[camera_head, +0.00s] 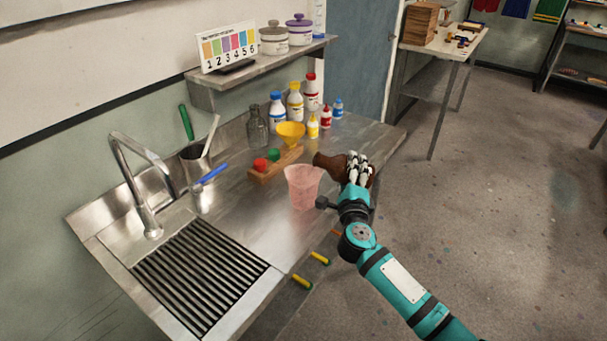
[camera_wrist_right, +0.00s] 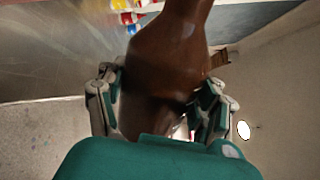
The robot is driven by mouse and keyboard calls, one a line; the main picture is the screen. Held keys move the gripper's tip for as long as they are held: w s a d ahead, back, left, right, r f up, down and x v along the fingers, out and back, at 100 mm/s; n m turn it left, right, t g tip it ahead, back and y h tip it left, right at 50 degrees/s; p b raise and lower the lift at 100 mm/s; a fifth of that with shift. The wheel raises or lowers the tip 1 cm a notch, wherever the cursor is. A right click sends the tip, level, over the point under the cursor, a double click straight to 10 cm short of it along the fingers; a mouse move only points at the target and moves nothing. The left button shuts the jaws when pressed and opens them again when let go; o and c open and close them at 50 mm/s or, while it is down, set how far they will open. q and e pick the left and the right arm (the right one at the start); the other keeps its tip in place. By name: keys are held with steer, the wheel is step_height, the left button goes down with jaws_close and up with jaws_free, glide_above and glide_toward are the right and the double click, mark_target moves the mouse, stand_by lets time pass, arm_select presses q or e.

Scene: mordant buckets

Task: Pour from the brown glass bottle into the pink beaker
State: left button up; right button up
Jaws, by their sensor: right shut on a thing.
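The brown glass bottle (camera_head: 328,163) is in my right gripper (camera_head: 357,172), to the right of the pink beaker and a little above it. The bottle is tilted far over, its neck pointing left toward the beaker's rim. It fills the right wrist view (camera_wrist_right: 165,75), between the two fingers (camera_wrist_right: 160,105). The pink beaker (camera_head: 303,188) stands upright on the steel counter near its front edge. It looks translucent; I cannot tell how much liquid it holds, and no stream shows. My left gripper is out of view.
A wooden rack (camera_head: 276,165) with red and green stoppers and a yellow funnel (camera_head: 290,132) stand behind the beaker. Several small bottles stand farther back. The sink grate (camera_head: 198,275) lies at the left front. A metal cup (camera_head: 196,162) holds tools.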

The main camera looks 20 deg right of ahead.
steer(key=shift+w+d+r, duration=0.1)
steer(key=shift+w+r, duration=0.05)
steer(key=shift+r+n, duration=0.2)
steer(key=shift+n, duration=0.1)
steer(key=shift+d+p, duration=0.1)
steer(key=shift+p, duration=0.2)
steer(key=shift+r, duration=0.15)
steer(key=shift+r+n, duration=0.1)
steer(key=shift+n, duration=0.2)
steer(key=shift+p, duration=0.5)
steer(key=shift+a+r+n, duration=0.15)
steer(key=shift+a+n, duration=0.15)
steer(key=shift+p, duration=0.5)
steer(key=shift+a+r+n+p, duration=0.1)
steer(key=shift+r+n+p, duration=0.15)
steer(key=shift+n+p, duration=0.1)
